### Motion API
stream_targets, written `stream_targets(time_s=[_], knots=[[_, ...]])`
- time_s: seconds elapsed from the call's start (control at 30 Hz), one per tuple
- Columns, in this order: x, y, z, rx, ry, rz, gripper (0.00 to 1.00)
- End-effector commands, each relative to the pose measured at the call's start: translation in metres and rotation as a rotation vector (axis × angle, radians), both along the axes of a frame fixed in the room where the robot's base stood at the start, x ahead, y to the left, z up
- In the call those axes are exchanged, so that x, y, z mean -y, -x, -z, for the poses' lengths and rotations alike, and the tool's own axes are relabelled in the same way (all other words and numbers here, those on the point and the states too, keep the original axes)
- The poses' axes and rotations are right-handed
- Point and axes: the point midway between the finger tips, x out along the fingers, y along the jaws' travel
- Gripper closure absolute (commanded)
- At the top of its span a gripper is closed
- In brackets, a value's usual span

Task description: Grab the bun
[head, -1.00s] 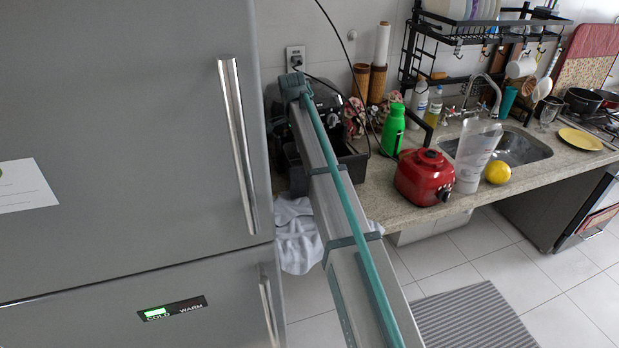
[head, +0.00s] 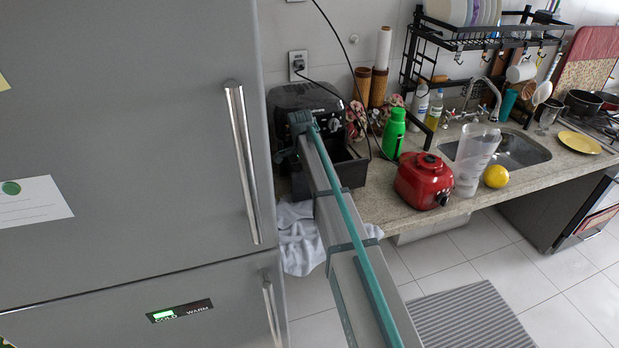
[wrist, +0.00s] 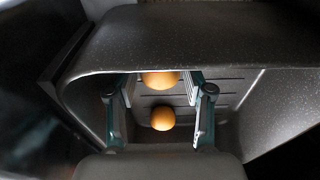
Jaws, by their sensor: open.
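Two round orange-brown things, which look like buns, lie inside the dark open drawer (wrist: 255,85) in the wrist view. The nearer-looking bun (wrist: 163,119) shows whole. The other bun (wrist: 160,80) is partly cut off by the drawer's dark upper edge. My gripper (wrist: 160,105) is open, with one finger on each side of the buns and nothing clearly held. In the head view my arm reaches to the black air fryer (head: 290,97), whose drawer (head: 352,172) is pulled out. The buns and my fingers are hidden there.
The grey fridge (head: 120,130) stands close on the left. Right of the drawer are a green bottle (head: 394,132), a red appliance (head: 423,182), a clear jug (head: 475,160) and a yellow fruit (head: 496,176). A white cloth (head: 297,235) hangs below the drawer.

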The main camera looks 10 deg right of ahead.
Motion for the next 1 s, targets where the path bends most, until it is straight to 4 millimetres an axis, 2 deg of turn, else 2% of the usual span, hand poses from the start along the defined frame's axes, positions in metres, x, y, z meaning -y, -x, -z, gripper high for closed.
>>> stream_targets(time_s=[0.2,0.4,0.77,0.87,1.0], knots=[[0.000,0.000,0.001,0.000,0.000,0.000,0.48],[0.000,0.000,0.001,0.000,0.000,0.000,0.79],[0.000,0.000,0.000,0.000,0.000,0.000,0.79],[0.000,0.000,-0.005,0.000,0.000,0.000,0.79],[0.000,-0.001,-0.022,0.003,0.000,0.000,0.79]])
